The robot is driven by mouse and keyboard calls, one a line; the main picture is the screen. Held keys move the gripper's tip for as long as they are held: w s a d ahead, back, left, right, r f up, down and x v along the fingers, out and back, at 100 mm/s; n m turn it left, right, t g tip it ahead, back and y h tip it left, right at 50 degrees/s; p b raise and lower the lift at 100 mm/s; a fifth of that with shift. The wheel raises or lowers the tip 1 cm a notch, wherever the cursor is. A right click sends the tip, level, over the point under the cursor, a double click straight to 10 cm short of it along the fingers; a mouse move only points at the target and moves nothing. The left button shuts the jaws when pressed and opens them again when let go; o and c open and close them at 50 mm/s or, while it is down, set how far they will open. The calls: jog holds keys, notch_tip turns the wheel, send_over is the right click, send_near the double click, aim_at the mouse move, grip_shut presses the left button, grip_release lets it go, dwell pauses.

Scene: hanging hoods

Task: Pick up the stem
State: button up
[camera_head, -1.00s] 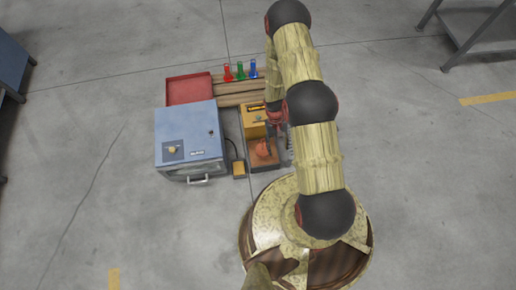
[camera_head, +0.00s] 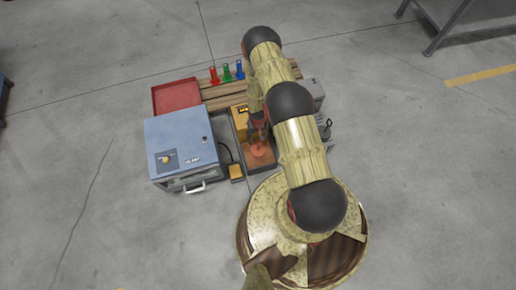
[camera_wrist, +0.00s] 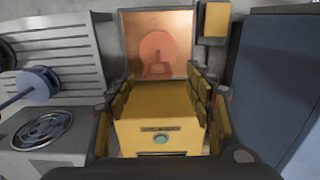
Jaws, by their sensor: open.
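I cannot tell for certain which part is the stem. An orange round piece on a small foot (camera_wrist: 156,55) stands on a copper-coloured plate (camera_wrist: 185,25) in the wrist view. It also shows in the head view (camera_head: 260,150). A blue-grey rod with discs (camera_wrist: 32,86) lies at the left of the wrist view. My gripper (camera_wrist: 160,86) is open, its fingers on either side of a yellow box (camera_wrist: 160,137) with a green button. Whether they touch the box is unclear. In the head view my gripper (camera_head: 258,128) is partly hidden by my arm.
A blue-grey cabinet (camera_head: 182,140) stands left of the yellow box. A red tray (camera_head: 176,96) and a wooden rack (camera_head: 222,101) with red, green and blue flasks (camera_head: 227,73) are behind. A grey ribbed unit (camera_wrist: 66,45) stands on the wrist view's left. Open floor surrounds this.

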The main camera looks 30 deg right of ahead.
notch_tip(320, 180, down, 4)
jog(key=shift+s+d+f+b, duration=0.1)
jog(key=shift+s+b, duration=0.05)
jog(key=shift+b, duration=0.85)
jog(key=shift+c, duration=0.5)
grip_shut()
